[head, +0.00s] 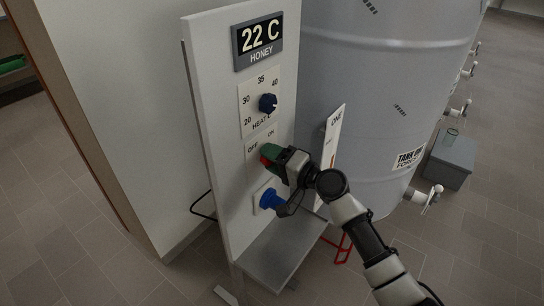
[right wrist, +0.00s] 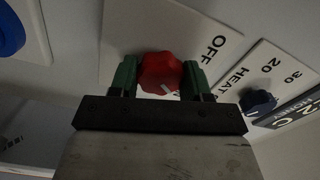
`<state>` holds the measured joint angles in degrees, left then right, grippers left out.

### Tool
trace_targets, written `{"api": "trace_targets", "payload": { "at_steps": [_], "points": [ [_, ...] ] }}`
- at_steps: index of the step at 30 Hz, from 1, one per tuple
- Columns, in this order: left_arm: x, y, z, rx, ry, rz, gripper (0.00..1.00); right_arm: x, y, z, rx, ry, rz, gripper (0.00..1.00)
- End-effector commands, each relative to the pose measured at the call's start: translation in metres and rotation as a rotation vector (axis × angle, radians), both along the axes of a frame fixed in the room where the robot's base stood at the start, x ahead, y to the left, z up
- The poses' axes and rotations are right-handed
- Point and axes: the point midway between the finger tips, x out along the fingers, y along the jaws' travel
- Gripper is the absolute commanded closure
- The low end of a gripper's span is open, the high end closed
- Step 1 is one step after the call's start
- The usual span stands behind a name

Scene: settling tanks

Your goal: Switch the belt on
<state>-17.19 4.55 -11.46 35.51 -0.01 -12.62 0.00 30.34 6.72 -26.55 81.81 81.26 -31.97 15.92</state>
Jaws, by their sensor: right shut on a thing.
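A red knob (head: 265,159) sits on a white plate marked OFF and ON on the upright control panel (head: 211,113). My right gripper (head: 269,156) is at this knob, coming from the right, and hides part of it. In the right wrist view, the green fingers (right wrist: 160,79) stand on either side of the red knob (right wrist: 160,68) and are shut on it. A short white mark shows on the knob's near edge. My left gripper is not in view.
Above is a blue dial (head: 268,103) with a 20 to 40 scale, under a display (head: 258,41) reading 22 C HONEY. Below is a blue knob (head: 271,199) close to my gripper. A large grey tank (head: 380,80) stands right. A shelf (head: 279,250) juts out below.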

Motion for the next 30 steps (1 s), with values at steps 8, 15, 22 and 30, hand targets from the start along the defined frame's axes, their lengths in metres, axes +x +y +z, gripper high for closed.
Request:
{"api": "trace_targets", "payload": {
  "at_steps": [8,15,22,30],
  "points": [
    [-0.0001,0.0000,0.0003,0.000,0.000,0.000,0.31,0.0004,-0.0007,-0.0001,0.008,0.010,-0.002,0.76],
    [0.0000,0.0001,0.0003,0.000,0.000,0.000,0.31,0.0004,-0.0007,-0.0001,0.008,0.010,-0.002,0.43],
    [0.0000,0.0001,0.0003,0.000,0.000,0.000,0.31,0.0002,-0.0004,-0.0001,0.007,0.009,-0.001,0.27],
    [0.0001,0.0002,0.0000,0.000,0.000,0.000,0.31,-0.0051,-0.0088,-0.0011,0.005,0.009,-0.002,0.27]
  ]
}}
